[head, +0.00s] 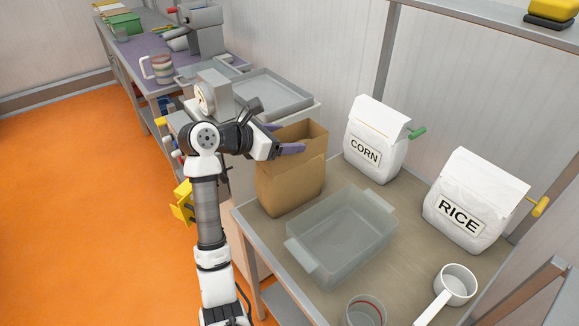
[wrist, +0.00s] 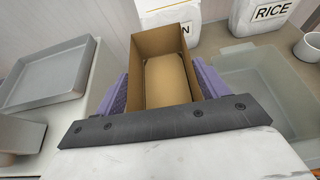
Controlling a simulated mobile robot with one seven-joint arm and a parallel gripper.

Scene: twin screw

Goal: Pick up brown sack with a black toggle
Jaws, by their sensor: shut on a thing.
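The brown sack (head: 289,186) is an upright, open-topped paper bag at the left end of the near table. My gripper (head: 290,137) has its purple fingers on two opposite sides of the sack near its top and is shut on it. In the wrist view the sack (wrist: 165,85) sits between the fingers, and I see down into its open mouth. No black toggle shows on it; that part may be hidden. I cannot tell whether its base touches the table.
A clear plastic tub (head: 342,236) stands close to the sack's right. A white CORN sack (head: 377,140) with a green toggle and a RICE sack (head: 474,198) with a yellow toggle stand behind. A grey metal tray (head: 262,93) and a dial scale (head: 214,94) are at the back left.

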